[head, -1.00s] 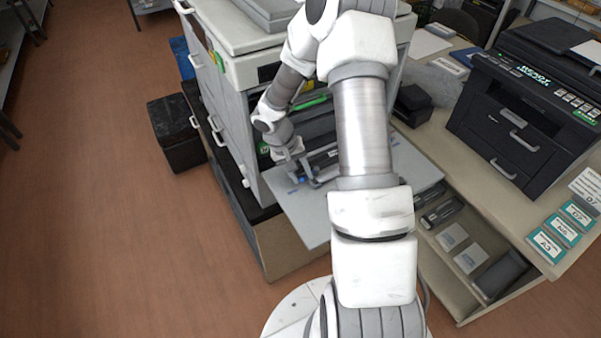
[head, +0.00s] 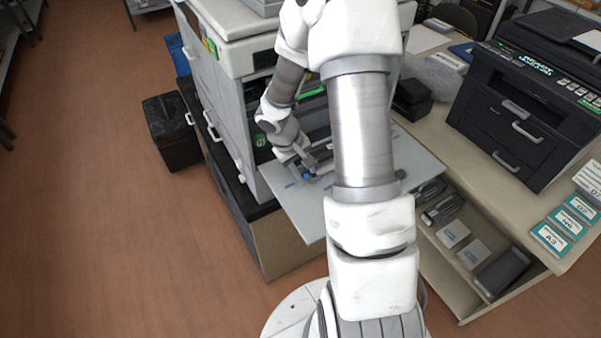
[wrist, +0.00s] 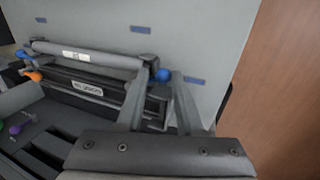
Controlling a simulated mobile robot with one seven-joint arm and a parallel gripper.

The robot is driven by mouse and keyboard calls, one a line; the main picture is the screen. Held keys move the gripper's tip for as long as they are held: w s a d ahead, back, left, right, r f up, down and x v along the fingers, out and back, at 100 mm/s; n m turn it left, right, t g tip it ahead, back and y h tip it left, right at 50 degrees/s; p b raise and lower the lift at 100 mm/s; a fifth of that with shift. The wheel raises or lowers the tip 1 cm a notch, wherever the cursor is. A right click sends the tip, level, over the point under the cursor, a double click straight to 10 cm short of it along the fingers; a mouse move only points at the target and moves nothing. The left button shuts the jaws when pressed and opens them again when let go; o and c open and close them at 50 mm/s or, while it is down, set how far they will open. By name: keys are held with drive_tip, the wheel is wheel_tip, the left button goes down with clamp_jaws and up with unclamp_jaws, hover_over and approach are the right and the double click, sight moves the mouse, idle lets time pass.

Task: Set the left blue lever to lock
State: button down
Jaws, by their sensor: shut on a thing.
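The left blue lever shows as a small round blue knob (wrist: 162,75) in the wrist view, between the tips of my gripper (wrist: 160,82). The fingers stand close around the knob, one on each side. In the head view the same knob (head: 307,177) sits just below my gripper (head: 308,164), at the opened front of the printer (head: 243,85). A second blue lever (wrist: 22,54) shows at the left of the wrist view, above an orange knob (wrist: 34,75). A dark cartridge unit (wrist: 85,88) lies between the levers. The lever's stem is partly hidden by a finger.
The printer's lowered grey flap (head: 300,205) lies beneath my gripper. Green (wrist: 15,129) and purple (wrist: 27,115) knobs lie inside. A black printer (head: 525,95) stands on the desk at right.

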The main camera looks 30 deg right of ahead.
drive_tip(key=n, duration=0.1)
drive_tip(key=n+t+b, duration=0.1)
drive_tip(key=n, duration=0.1)
drive_tip(key=shift+s+d+b, duration=0.3)
drive_tip(key=shift+s+d, duration=0.1)
drive_tip(key=n, duration=0.1)
drive_tip(key=s+d+n, duration=0.1)
drive_tip(key=shift+n+t+y, duration=0.3)
drive_tip(key=shift+n+t, duration=0.1)
drive_tip(key=d+n, duration=0.1)
drive_tip(key=n, duration=0.1)
drive_tip(key=d+n+t+p, duration=0.1)
drive_tip(key=n, duration=0.1)
drive_tip(key=shift+s+r+y, duration=0.15)
drive_tip(key=shift+s+y, duration=0.2)
drive_tip(key=shift+y, duration=0.05)
drive_tip(key=shift+d+n+y+p, duration=0.15)
drive_tip(key=shift+d+n+p, duration=0.2)
drive_tip(key=shift+n, duration=0.3)
drive_tip(key=shift+d+n+y+p, duration=0.2)
drive_tip(key=shift+n+p, duration=0.1)
drive_tip(key=shift+n, duration=0.35)
drive_tip(key=shift+t, duration=0.3)
drive_tip(key=c, duration=0.5)
unclamp_jaws()
drive_tip(key=shift+c, duration=0.2)
drive_tip(key=shift+s, duration=0.1)
